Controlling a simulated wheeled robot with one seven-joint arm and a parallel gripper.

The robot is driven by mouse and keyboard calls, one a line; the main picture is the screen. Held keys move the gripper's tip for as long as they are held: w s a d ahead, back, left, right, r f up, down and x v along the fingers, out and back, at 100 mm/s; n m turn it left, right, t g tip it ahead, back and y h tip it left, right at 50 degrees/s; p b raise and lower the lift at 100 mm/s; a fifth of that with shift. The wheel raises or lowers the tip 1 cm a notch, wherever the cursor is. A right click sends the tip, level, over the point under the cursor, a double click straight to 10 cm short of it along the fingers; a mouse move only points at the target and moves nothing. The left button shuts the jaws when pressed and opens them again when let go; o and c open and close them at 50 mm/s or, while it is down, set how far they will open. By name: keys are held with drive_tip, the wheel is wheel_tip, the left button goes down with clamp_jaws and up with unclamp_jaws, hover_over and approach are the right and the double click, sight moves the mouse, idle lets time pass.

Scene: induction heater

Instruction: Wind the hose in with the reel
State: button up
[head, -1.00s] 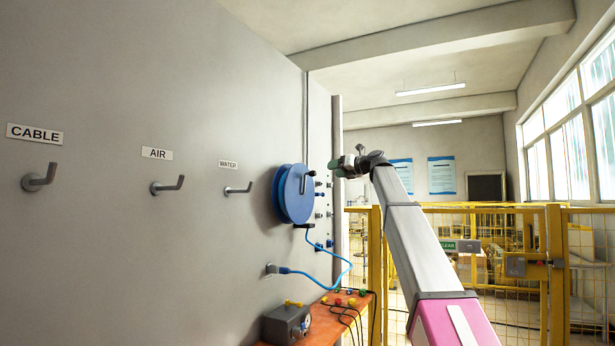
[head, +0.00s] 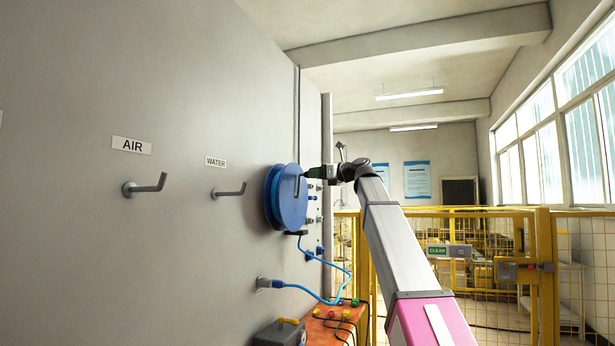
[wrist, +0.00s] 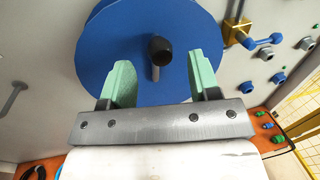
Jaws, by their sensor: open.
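The blue hose reel (head: 287,197) is mounted on the grey wall panel; its disc (wrist: 112,48) fills the upper middle of the wrist view. Its dark crank handle (wrist: 161,49) points toward the wrist camera, between the lines of my two green fingers. My gripper (wrist: 160,80) is open and in front of the disc, with nothing held; in the head view it (head: 308,173) is at the reel's right side. I cannot tell whether a finger touches the handle. The blue hose (head: 335,268) hangs out below the reel, loops right and runs to a wall fitting (head: 264,284).
Empty hooks under the AIR (head: 145,187) and WATER (head: 229,191) labels stick out left of the reel. Several valves and fittings (wrist: 267,53) sit right of it. An orange bench (head: 330,325) with a grey box (head: 280,334) is below. A yellow fence (head: 543,270) stands at right.

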drive_tip(key=shift+x, duration=2.35)
